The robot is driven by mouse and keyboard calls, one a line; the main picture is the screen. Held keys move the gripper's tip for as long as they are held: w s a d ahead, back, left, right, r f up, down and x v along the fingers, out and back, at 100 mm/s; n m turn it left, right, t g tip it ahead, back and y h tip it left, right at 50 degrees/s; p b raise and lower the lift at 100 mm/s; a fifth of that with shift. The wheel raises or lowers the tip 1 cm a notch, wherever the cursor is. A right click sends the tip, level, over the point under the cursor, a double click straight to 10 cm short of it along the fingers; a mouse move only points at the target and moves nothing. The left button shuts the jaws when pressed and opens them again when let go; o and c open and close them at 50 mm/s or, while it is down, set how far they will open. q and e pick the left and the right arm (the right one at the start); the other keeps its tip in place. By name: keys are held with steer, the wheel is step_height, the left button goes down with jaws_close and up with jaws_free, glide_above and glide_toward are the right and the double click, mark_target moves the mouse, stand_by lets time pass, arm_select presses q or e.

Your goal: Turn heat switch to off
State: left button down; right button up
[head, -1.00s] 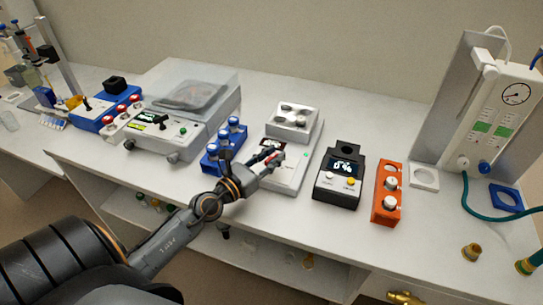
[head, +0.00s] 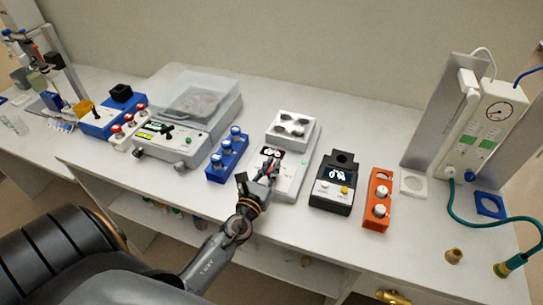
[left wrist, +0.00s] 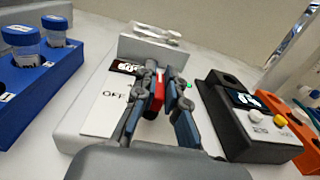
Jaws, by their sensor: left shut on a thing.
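The heat unit (head: 292,180) is a pale grey box with a raised top block, a small dark display and a green light. In the left wrist view its face (left wrist: 97,113) carries the label OFF, left of my fingers. My left gripper (head: 270,168) is over the front of this unit. The left wrist view shows its fingers (left wrist: 164,84) closed around a small red part (left wrist: 158,92), apparently the heat switch. The fingers hide most of the switch, so its exact position is unclear. My right gripper is not in view.
A blue vial rack (head: 228,154) stands left of the unit. A black meter (head: 333,184) and an orange rack (head: 378,200) stand to its right. A covered balance (head: 190,120) is farther left. The bench front (head: 275,219) has some clear room.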

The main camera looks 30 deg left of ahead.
arm_select(q)
steer(key=n+g+y+p, duration=0.1)
steer(key=n+y, duration=0.1)
steer(key=y, duration=0.2)
steer(key=shift+n, duration=0.3)
steer(key=shift+n+g+y, duration=0.9)
steer(key=shift+n+y, duration=0.2)
steer(key=shift+y, duration=0.4)
steer(key=shift+a, duration=0.1)
steer(key=c, duration=1.4)
jaws_free()
steer(key=v, duration=1.2)
steer(key=shift+r, duration=0.1)
